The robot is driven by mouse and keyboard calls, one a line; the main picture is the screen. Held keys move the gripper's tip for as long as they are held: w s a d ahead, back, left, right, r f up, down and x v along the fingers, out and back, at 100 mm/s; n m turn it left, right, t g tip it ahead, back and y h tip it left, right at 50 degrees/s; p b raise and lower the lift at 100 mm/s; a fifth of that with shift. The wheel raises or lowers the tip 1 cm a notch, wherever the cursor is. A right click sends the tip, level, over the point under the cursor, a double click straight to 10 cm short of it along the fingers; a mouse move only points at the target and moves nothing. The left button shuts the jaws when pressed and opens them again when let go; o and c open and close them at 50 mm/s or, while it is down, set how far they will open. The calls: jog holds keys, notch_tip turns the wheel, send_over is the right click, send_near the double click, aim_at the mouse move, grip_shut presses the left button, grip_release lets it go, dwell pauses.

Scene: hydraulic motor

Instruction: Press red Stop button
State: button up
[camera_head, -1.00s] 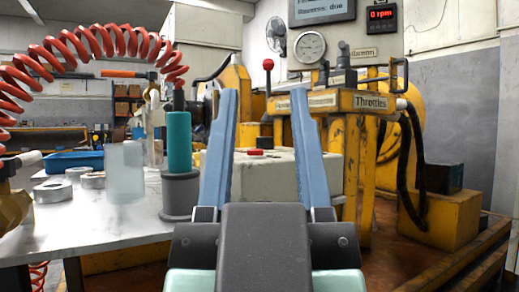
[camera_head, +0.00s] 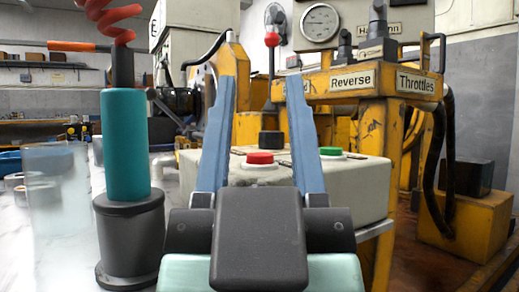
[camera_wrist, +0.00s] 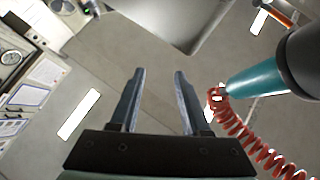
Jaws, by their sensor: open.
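The red Stop button (camera_head: 260,158) sits on top of a pale control box (camera_head: 345,180). In the head view it shows between my gripper's two fingers, beyond them. A green button (camera_head: 331,152) is to its right on the same box. My gripper (camera_head: 256,82) is open and empty, with its blue fingers apart and pointing up in the head view. In the wrist view my gripper (camera_wrist: 153,72) is also open with nothing between the fingers, and neither the box nor the button can be made out there.
A teal cylinder (camera_head: 125,145) on a dark grey base (camera_head: 130,240) stands close at left, beside a translucent cup-like object (camera_head: 56,190). A yellow machine frame (camera_head: 370,86) labelled "Reverse" and "Throttles" stands behind the box. A red-knobbed lever (camera_head: 272,40) rises behind the button.

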grip_shut()
dwell(1.5)
